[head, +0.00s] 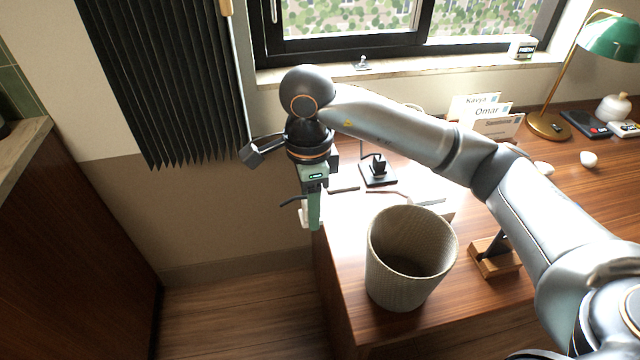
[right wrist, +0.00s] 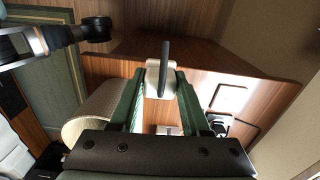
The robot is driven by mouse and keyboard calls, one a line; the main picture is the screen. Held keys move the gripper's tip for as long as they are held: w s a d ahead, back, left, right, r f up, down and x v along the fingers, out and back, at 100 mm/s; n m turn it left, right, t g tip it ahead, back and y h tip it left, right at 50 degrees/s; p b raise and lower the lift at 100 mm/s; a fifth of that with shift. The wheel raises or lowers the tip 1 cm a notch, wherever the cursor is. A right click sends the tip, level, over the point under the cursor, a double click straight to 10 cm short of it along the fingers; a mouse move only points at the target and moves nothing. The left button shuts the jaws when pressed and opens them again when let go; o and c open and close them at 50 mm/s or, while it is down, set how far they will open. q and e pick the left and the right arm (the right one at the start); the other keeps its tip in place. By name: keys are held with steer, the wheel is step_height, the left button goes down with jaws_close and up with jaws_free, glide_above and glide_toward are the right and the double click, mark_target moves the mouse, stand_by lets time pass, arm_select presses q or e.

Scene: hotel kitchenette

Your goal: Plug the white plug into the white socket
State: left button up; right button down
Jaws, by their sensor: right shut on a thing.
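My right gripper (head: 312,222) hangs, pointing down, by the desk's left edge. Its green fingers are shut on the white plug (head: 303,216), with a short dark cable sticking out to the left. In the right wrist view the white plug (right wrist: 153,78) sits between the fingertips, a dark bar rising across it. A pale square plate with a dark edge (right wrist: 230,98) lies on the desk, right of the gripper. Glare hides its face, so I cannot tell whether it is the white socket. The plug is apart from it. My left gripper is not in view.
A black plug stands in a black socket plate (head: 378,174) on the desk. A woven bin (head: 410,262) stands at the desk's front left. A wooden stand (head: 495,257), name cards (head: 487,113) and a green lamp (head: 610,38) are further right. The floor left of the desk is clear.

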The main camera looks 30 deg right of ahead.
steer(key=n, duration=0.4)
steer(key=shift+s+d+r+n, duration=0.1)
steer(key=shift+s+d+n, duration=0.05)
steer(key=shift+d+n, duration=0.25)
steer(key=n, duration=0.4)
steer(key=d+n, duration=0.1)
steer(key=n, duration=0.1)
steer(key=shift+s+r+n, duration=0.15)
steer(key=shift+s+n, duration=0.05)
steer(key=shift+n, duration=0.1)
steer(key=n, duration=0.6)
steer(key=d+n, duration=0.1)
steer(key=n, duration=0.1)
steer(key=shift+s+r+n, duration=0.15)
steer(key=shift+s+n, duration=0.2)
steer(key=shift+n, duration=0.05)
